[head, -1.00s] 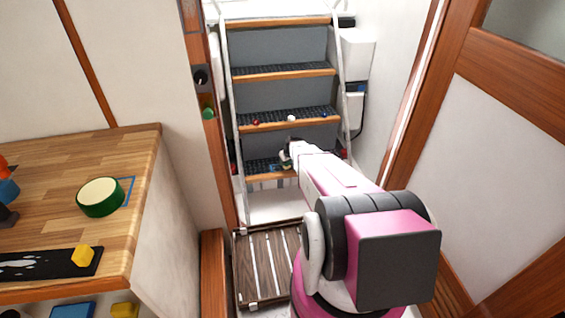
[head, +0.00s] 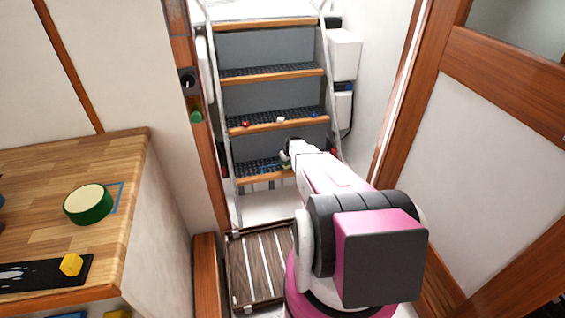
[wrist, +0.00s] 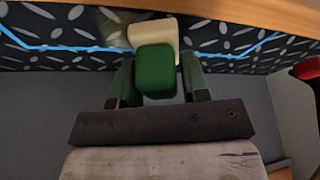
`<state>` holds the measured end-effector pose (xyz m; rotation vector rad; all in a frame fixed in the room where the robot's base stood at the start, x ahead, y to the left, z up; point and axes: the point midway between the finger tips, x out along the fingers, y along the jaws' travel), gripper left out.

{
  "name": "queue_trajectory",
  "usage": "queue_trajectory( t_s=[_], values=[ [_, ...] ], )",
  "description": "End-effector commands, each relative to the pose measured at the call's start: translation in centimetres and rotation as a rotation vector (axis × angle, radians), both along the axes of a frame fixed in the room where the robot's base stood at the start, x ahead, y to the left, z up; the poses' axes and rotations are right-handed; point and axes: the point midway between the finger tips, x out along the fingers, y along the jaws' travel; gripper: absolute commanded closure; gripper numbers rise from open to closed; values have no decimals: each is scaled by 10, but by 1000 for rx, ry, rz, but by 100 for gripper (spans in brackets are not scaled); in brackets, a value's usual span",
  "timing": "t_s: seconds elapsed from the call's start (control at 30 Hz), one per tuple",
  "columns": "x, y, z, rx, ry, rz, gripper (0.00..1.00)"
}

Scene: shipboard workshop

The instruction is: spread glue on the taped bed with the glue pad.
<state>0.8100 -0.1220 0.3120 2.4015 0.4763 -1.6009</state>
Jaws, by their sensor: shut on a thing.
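The glue pad (wrist: 155,70), a green block with a cream part at its far end, is in my gripper (wrist: 157,82), which is shut on it. The cream end lies over the black diamond-plate tread in the wrist view; whether it touches cannot be told. A blue tape line runs along this tread, the taped bed (wrist: 85,48), on both sides of the pad. In the head view, my gripper (head: 288,154) is small at the lowest visible step (head: 252,166), and a bit of blue tape shows there.
Small red, white and blue items lie on the step above. A slatted grating (head: 256,270) lies at the stair foot. A wooden-framed wall stands at right.

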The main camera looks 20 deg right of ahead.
Motion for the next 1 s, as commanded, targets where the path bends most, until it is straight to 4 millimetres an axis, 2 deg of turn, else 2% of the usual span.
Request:
queue_trajectory(
  t_s=[0.2, 0.47, 0.8, 1.0],
  values=[
    [0, -18, 0, 0, 0, -2, 77],
    [0, -25, 1, 1, -1, -1, 77],
    [1, -49, 0, 1, -1, -2, 77],
    [0, -57, -1, 1, -1, -2, 77]
  ],
)
